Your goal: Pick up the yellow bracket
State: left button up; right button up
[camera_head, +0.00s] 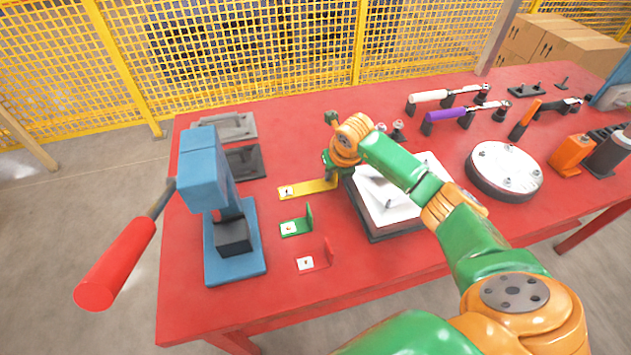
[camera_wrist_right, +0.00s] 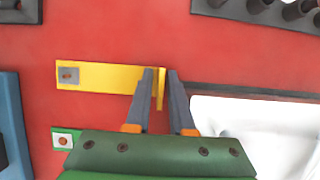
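The yellow bracket (camera_head: 305,189) lies on the red table, its flat plate pointing left and its upright flange at the right end, mostly hidden in the head view by my right gripper (camera_head: 333,172). In the right wrist view the bracket (camera_wrist_right: 105,76) shows its plate with a grey label and hole. There my right gripper (camera_wrist_right: 161,85) has its two grey fingers apart, one on each side of the thin flange. A narrow gap shows beside the flange; firm contact cannot be seen. My left gripper is not in view.
A green bracket (camera_head: 296,228) and a red bracket (camera_head: 313,262) lie nearer the front edge. A blue press with a red handle (camera_head: 115,265) stands left. A white-topped block (camera_head: 400,205) sits close on the right. Clamps and a round disc (camera_head: 503,169) stand further right.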

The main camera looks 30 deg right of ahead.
jog(key=shift+s, duration=0.1)
grip_shut()
jog(key=shift+r, duration=0.2)
notch_tip(320, 180, up, 3)
jog(key=shift+f+b, duration=0.1)
jog(key=shift+b, duration=0.65)
jog(key=s+r+b, duration=0.3)
jog(key=s+r, duration=0.7)
jog(key=s, duration=0.4)
jog(key=shift+d+b, duration=0.3)
jog(key=shift+d, duration=0.05)
